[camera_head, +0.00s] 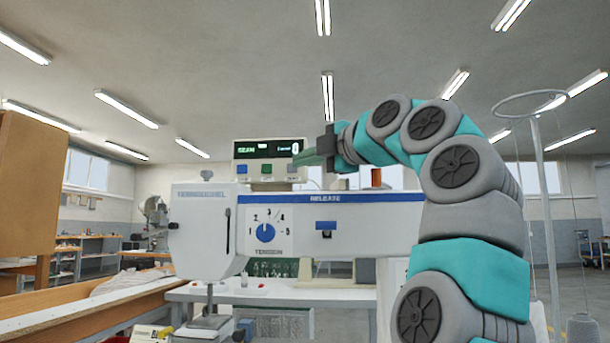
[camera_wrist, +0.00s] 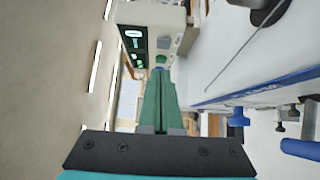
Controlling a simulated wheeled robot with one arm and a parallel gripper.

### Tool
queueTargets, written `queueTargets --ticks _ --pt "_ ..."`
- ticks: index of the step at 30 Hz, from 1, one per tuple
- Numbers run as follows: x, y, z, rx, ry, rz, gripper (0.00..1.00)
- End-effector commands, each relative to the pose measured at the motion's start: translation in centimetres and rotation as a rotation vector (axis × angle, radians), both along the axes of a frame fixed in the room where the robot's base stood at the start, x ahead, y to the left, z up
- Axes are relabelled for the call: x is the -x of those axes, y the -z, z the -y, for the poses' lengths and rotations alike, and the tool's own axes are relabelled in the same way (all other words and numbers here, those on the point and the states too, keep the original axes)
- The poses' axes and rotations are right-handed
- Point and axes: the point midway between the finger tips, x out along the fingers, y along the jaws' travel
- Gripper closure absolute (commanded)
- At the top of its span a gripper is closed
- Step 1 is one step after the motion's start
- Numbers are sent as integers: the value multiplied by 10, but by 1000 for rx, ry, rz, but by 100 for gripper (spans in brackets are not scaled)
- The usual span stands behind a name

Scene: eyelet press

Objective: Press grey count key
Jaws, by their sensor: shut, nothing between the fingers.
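A control box (camera_head: 249,181) stands on top of the sewing-type machine, with a dark display (camera_head: 265,149) showing green text and a white 0.
The white machine body (camera_head: 385,240) lies below the box, with a blue tension dial (camera_head: 265,233) and a blue release switch (camera_head: 326,226). My arm fills the right side. A thread stand (camera_head: 545,200) rises at far right. A wooden cabinet (camera_head: 25,190) stands at left.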

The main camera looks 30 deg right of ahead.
Motion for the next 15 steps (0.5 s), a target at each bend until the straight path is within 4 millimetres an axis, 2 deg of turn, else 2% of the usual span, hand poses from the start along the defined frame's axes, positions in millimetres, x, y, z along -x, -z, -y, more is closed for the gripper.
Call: queueTargets --ticks 1,6,10,15 --pt "14 -1 3 -1 2 8 100" --pt "48 -2 9 -1 0 5 100" --pt "67 -2 13 -1 0 5 100" --pt "80 -2 15 -1 -1 3 100"
